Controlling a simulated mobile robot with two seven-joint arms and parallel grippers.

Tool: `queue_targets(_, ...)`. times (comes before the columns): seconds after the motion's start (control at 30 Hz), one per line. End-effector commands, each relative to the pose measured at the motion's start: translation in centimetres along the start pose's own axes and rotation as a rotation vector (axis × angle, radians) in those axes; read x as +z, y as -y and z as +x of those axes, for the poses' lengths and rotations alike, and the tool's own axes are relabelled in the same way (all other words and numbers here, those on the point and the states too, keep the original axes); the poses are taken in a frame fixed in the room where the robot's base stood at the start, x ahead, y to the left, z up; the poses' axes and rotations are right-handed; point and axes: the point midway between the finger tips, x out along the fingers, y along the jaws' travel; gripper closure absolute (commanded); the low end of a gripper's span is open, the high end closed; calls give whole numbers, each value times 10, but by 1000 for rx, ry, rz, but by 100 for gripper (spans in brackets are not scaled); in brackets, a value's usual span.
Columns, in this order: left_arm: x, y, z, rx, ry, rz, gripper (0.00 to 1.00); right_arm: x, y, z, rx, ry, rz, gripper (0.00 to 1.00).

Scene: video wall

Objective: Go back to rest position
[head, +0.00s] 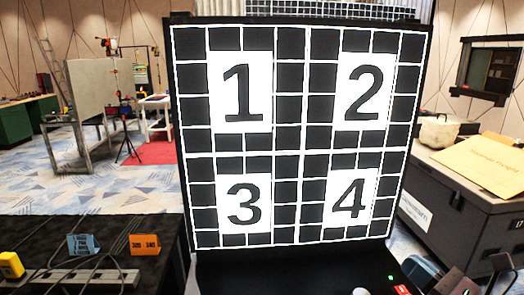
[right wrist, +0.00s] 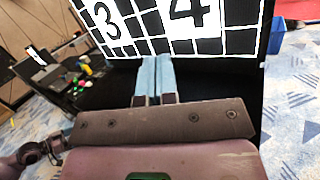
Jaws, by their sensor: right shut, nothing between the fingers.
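The video wall (head: 290,135) stands upright in the middle of the head view. It is a black panel with a white grid and four white squares numbered 1 to 4. Its lower part, with numbers 3 and 4, shows in the right wrist view (right wrist: 160,45). My right gripper (right wrist: 153,68) is shut and empty, its two pale blue fingers side by side in front of the panel's lower edge. In the head view part of it shows at the bottom right (head: 428,266). My left gripper is not in view.
A black table (head: 150,228) at lower left holds a power strip (head: 80,276), a blue label block (head: 83,244), an orange one (head: 145,244) and a yellow one (head: 11,265). A grey case (head: 455,205) with a cardboard sheet (head: 485,160) stands right. Patterned carpet lies open at left.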

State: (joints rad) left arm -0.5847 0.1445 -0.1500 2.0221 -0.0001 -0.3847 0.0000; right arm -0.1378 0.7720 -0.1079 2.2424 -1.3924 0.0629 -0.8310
Motion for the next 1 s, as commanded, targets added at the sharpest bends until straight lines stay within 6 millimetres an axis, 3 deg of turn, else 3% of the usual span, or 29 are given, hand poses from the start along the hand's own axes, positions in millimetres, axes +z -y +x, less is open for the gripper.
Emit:
queue_targets(0.13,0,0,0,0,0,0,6,4,14,-21,-210,188,419,100)
queue_targets(0.27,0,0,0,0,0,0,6,-6,32,-48,-413,343,773,100)
queue_targets(0.5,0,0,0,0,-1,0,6,-61,48,-113,-844,606,1380,100)
queue_targets(0.63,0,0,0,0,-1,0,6,-102,36,-151,-1110,733,1674,100)
queue_targets(0.8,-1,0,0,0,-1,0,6,-147,3,-190,-1436,855,1953,100)
queue_targets(1.0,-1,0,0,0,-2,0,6,-174,-33,-214,-1698,922,2122,100)
